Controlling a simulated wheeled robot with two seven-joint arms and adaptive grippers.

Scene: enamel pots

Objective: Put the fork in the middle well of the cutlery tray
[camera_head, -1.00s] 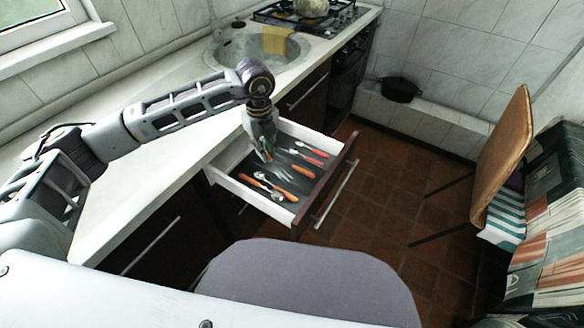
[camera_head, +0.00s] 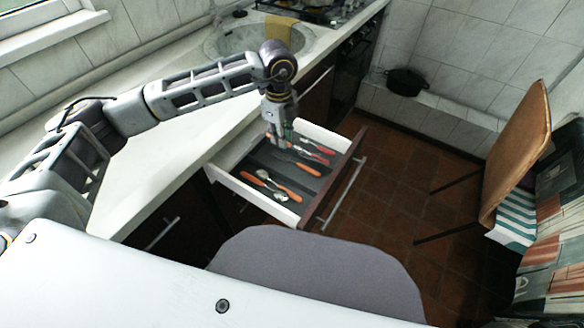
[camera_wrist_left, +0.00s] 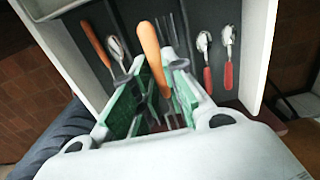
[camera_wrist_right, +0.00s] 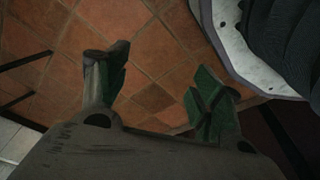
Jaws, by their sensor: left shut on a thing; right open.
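My left gripper (camera_head: 280,143) is shut on a fork with an orange handle, low over the middle of the cutlery tray (camera_head: 254,161) in the open drawer. In the left wrist view the fork (camera_wrist_left: 152,47) passes between the fingertips (camera_wrist_left: 152,78): its handle points up the picture and its tines down. I cannot tell whether it touches the well floor. Other fork tines (camera_wrist_left: 166,28) lie in the middle well, their handles partly hidden by the gripper. My right gripper (camera_wrist_right: 155,90) is open and empty, above the floor.
Orange-handled cutlery (camera_head: 268,184) lies in the left well and red-handled spoons (camera_wrist_left: 228,50) in the right well. The drawer front (camera_head: 337,182) and white side walls bound the tray. A brown chair (camera_head: 517,150) is at right.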

